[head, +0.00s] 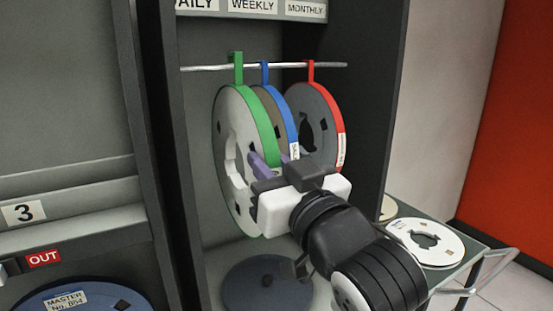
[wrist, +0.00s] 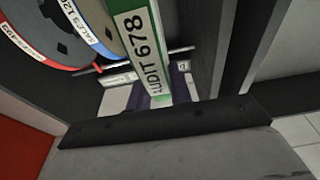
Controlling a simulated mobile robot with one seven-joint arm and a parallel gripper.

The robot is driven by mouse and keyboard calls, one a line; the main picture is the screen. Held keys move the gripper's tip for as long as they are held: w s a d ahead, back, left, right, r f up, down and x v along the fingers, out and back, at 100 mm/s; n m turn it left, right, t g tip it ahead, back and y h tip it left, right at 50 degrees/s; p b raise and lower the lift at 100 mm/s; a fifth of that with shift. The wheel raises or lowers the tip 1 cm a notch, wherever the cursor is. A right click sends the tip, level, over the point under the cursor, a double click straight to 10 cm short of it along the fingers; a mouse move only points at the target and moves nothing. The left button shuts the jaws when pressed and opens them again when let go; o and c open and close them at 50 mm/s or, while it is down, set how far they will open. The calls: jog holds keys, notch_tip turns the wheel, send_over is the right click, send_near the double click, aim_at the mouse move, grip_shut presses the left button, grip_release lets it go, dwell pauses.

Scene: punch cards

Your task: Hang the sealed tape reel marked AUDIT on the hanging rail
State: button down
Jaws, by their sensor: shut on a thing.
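The AUDIT reel is white with a green band (head: 262,122). My gripper (head: 266,178) is shut on the reel's near rim, with a purple finger showing. The reel is upright, and its green hook (head: 237,68) is at the hanging rail (head: 205,68). The hook top stands higher above the rail than the other hooks; I cannot tell whether it bears on the rail.
A blue-banded reel (head: 286,122) and a red-banded reel (head: 333,115) hang to the right, close by. A dark reel (head: 262,285) lies on the cabinet floor below. The cabinet's dark side wall (head: 376,100) stands right. A cart (head: 466,247) with a white reel (head: 400,228) is outside.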

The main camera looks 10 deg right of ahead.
aim_at(231, 140)
jog(key=shift+w+a+r+p, duration=0.25)
jog(key=shift+w+p, duration=0.25)
jog(key=shift+w, duration=0.1)
jog(key=shift+w+f, duration=0.2)
jog(key=shift+w, duration=0.1)
jog(key=shift+w+f+b+x, duration=0.1)
jog(key=shift+f+b+x, duration=0.25)
jog(key=shift+x, duration=1.4)
jog(key=shift+w+f+b+x, duration=0.15)
jog(key=shift+f+x, duration=0.25)
jog(key=shift+x, duration=1.4)
jog(key=shift+s+f+b+x, duration=0.1)
jog(key=shift+f+b+x, duration=0.25)
jog(key=shift+x, duration=1.4)
jog(key=shift+w+a+f+b, duration=0.1)
jog(key=shift+a+f+b, duration=0.05)
jog(key=shift+f+b, duration=0.4)
jog(key=c, duration=1.2)
grip_release()
jog(key=shift+c, duration=0.2)
jog(key=shift+o, duration=0.3)
jog(key=shift+f, duration=0.2)
